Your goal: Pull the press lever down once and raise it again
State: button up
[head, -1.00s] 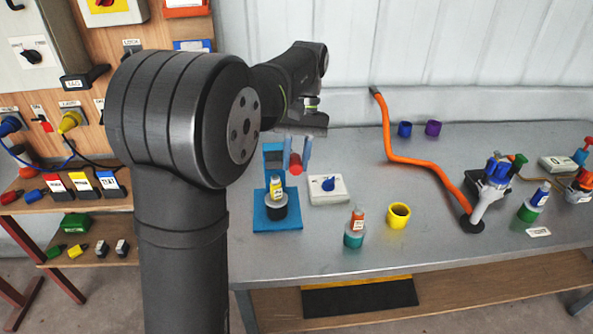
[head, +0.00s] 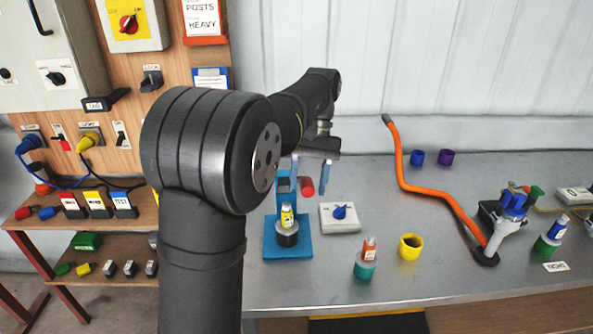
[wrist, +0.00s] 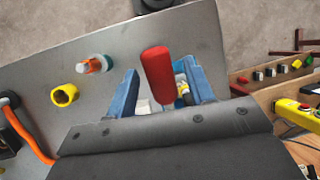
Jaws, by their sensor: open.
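The blue press (head: 288,245) stands on the bench, with a small yellow bottle (head: 287,216) on a dark holder on its base. Its lever ends in a red handle (head: 307,187), raised near the top of the press. My gripper (head: 309,182) is open, with its two blue fingers on either side of the red handle. In the wrist view, the red handle (wrist: 158,75) shows between the spread fingers (wrist: 160,80), with gaps on both sides. The lever's arm is mostly hidden there.
A white box with a blue knob (head: 340,215) sits right of the press. An orange-capped bottle on a teal holder (head: 366,262) and a yellow cup (head: 410,246) stand in front. An orange hose (head: 430,190) lies farther right.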

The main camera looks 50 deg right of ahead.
jog(key=shift+s+a+f, duration=0.25)
jog(key=shift+f, duration=0.15)
notch_tip(320, 180, down, 6)
jog(key=s+a+t+h, duration=0.2)
jog(key=t+h, duration=0.1)
notch_tip(320, 180, up, 17)
jog(key=s+d, duration=0.1)
jog(key=d, duration=0.2)
jog(key=w+d+f+t+h, duration=0.2)
jog(key=w+f+h, duration=0.2)
jog(key=w, duration=0.5)
jog(key=w+d+f+n+t+h, duration=0.1)
jog(key=w+d+f+t+h, duration=0.1)
jog(key=w, duration=0.7)
jog(key=w+d+f+t+h, duration=0.2)
jog(key=w+f+t+h, duration=0.1)
jog(key=w+f+h, duration=0.2)
jog(key=shift+w+d+f+n+h, duration=0.3)
jog(key=shift+w+f, duration=0.7)
jog(key=shift+w, duration=1.05)
